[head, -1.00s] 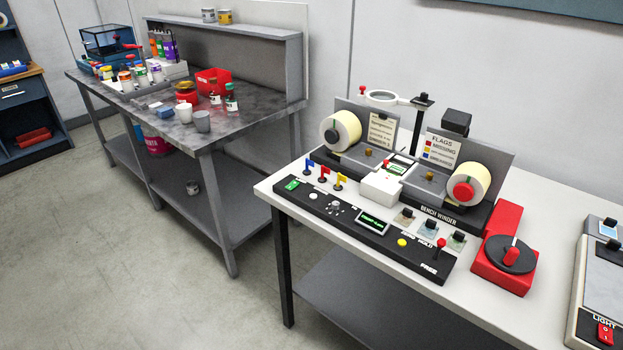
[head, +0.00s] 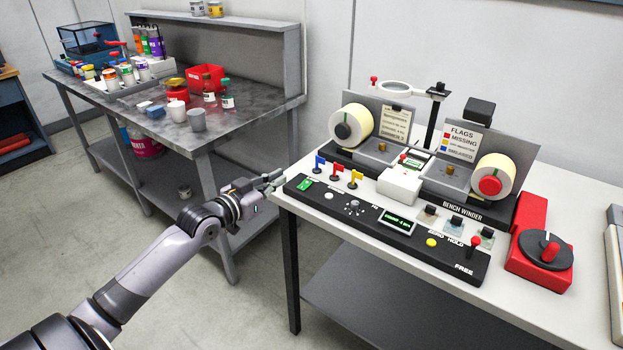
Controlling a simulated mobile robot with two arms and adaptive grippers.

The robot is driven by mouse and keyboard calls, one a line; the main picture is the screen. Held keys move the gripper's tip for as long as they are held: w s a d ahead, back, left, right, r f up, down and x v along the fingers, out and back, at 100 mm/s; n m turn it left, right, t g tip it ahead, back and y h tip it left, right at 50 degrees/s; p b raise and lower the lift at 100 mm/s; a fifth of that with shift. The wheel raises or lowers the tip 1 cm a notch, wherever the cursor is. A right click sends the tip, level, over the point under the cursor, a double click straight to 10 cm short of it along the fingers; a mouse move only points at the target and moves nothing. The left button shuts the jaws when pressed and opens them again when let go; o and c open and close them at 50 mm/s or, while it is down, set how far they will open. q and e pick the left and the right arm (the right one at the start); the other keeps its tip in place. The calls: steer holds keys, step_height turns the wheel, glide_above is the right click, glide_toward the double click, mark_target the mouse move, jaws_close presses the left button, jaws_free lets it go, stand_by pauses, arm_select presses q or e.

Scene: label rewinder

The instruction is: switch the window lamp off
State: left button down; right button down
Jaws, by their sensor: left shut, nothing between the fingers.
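The bench winder (head: 462,205) stands on the white table with a roll at each end. A white housing (head: 400,184) with a small red-and-green top sits between the rolls; I cannot tell whether this is the window lamp. The black control panel (head: 340,208) in front carries a green switch (head: 304,185) at its left end, small knobs, a lit display (head: 398,222), a yellow button (head: 432,242) and a red-knobbed lever (head: 475,243). Switch labels are too small to read. My left gripper (head: 276,180) is shut and empty, just left of the panel's green end, apart from it.
Blue, red and yellow flags (head: 336,170) stand behind the panel's left end. A ring magnifier (head: 395,88) rises behind the winder. A red crank unit (head: 540,248) sits at right. The grey workbench (head: 236,112) holds jars and cups. Floor between the tables is open.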

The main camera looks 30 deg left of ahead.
steer(key=shift+d, duration=0.3)
arm_select(q)
steer(key=shift+w, duration=0.15)
steer(key=p, duration=0.1)
glide_above(304, 188)
steer(key=shift+f, duration=0.55)
step_height(304, 188, down, 3)
steer(key=shift+f, duration=0.6)
arm_select(e)
steer(key=shift+a+r, duration=0.25)
steer(key=shift+r, duration=0.15)
